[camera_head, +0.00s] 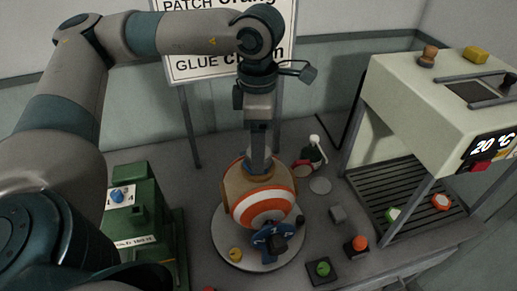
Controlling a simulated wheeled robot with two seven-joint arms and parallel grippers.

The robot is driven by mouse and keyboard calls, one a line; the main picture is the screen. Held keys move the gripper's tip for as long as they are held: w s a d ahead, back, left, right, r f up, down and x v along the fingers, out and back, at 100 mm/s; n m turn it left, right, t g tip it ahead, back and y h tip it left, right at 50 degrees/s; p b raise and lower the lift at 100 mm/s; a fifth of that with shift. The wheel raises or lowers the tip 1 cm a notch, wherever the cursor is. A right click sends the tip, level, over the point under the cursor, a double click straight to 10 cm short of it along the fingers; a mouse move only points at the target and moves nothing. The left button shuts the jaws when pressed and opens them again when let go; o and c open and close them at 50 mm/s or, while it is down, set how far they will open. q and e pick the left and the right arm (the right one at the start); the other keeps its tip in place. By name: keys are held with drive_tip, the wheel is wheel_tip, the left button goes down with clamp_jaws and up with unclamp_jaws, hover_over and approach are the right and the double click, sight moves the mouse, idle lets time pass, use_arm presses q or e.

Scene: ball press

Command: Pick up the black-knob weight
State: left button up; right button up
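My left gripper (261,163) points straight down at the top of an orange, white and brown striped ball (262,206). Its fingertips overlap the ball's top, so I cannot tell whether they are open or shut on something. The ball sits on a round grey turntable (229,253). I cannot clearly make out a black-knob weight. A dark knob (278,243) shows on a blue dial with white marks at the turntable's front, and a small dark piece (300,220) is at its right edge. My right gripper is not in view.
A green box (140,205) with a blue knob stands left. A cream machine (425,95) stands over a slatted rack (375,190). A sign (200,66) stands behind.

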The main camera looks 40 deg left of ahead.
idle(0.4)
use_arm(q)
clamp_jaws()
drive_tip(key=shift+r, duration=0.1)
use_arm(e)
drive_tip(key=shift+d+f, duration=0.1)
